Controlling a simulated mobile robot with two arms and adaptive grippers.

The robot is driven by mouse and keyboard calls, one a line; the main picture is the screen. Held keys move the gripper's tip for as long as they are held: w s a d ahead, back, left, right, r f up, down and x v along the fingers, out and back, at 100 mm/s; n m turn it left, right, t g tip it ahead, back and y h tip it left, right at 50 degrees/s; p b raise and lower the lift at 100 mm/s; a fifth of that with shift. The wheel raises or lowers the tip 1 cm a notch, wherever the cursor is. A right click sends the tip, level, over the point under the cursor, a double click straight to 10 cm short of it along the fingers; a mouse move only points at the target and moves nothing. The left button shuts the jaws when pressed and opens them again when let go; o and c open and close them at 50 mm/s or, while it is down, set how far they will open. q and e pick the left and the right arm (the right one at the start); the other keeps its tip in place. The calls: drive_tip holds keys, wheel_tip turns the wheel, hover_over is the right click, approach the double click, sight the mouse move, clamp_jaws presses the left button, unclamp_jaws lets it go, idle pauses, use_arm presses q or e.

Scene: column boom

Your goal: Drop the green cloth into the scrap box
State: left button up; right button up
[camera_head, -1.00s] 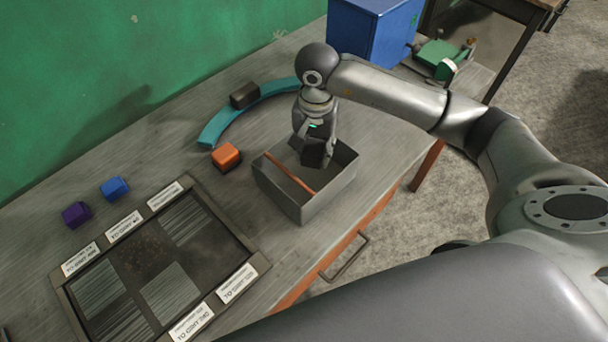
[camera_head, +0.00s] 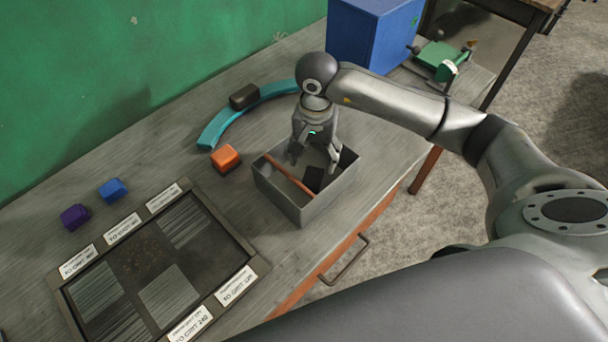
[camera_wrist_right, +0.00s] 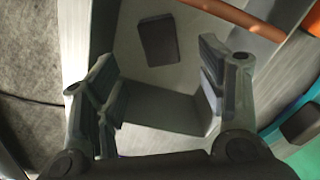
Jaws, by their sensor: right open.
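A grey open-topped box (camera_head: 328,200), apparently the scrap box, stands on the bench. My right gripper (camera_head: 314,163) is over its opening, fingers spread and empty. A small dark block (camera_head: 314,178) lies in the box; in the right wrist view the dark block (camera_wrist_right: 158,40) lies on the box floor, apart from the open right gripper (camera_wrist_right: 163,82). An orange-brown rod (camera_head: 288,174) lies slanted across the box. I see no green cloth in either view. My left gripper is out of view.
An orange block (camera_head: 226,158) sits just left of the box. Behind are a teal curved piece (camera_head: 216,131) and a dark block (camera_head: 244,96). A labelled tray (camera_head: 140,262) lies front left, with blue (camera_head: 112,190) and purple (camera_head: 75,216) blocks beyond it. A blue cabinet (camera_head: 368,35) stands behind.

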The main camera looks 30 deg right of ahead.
wheel_tip(320, 180, up, 12)
idle(0.5)
idle(0.4)
